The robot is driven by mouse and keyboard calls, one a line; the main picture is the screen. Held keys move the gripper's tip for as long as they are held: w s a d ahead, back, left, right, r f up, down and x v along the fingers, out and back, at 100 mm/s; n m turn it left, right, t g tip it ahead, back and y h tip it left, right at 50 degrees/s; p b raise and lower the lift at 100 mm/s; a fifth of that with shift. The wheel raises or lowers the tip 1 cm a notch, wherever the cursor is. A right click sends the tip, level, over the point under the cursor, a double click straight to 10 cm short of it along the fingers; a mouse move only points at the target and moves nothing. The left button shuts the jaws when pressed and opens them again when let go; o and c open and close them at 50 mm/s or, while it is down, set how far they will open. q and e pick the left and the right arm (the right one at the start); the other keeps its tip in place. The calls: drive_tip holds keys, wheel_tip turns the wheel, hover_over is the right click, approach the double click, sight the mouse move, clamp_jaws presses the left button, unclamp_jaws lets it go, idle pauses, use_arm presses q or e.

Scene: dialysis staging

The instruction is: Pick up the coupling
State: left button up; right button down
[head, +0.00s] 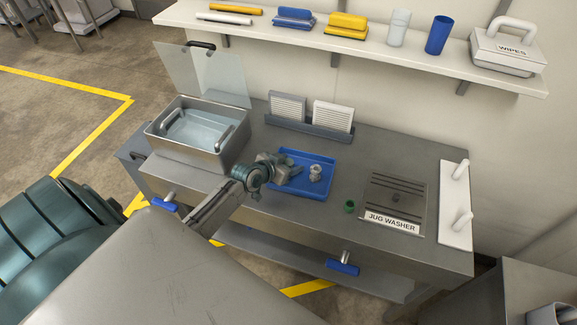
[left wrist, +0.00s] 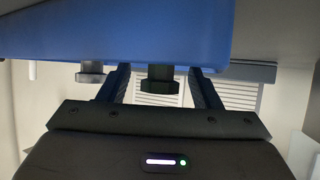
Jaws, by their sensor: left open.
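The coupling (head: 315,173), a small silvery upright fitting, stands on the blue tray (head: 318,190) on the steel bench. My left gripper (head: 292,172) is low over the tray, just left of the coupling, with its fingers toward it. In the left wrist view, which looks upside down, the open fingers (left wrist: 160,88) spread apart with a dark hex-shaped piece (left wrist: 160,80) between them in the picture. My right gripper is not in view.
A green cap (head: 349,207) and the jug washer plate (head: 395,195) are right of the tray. A steel basin (head: 195,150) with a raised clear lid stands left. A rack (head: 308,126) with white slatted blocks is behind.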

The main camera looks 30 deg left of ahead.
use_arm(q)
drive_tip(key=c, duration=1.1)
drive_tip(key=shift+o, duration=0.2)
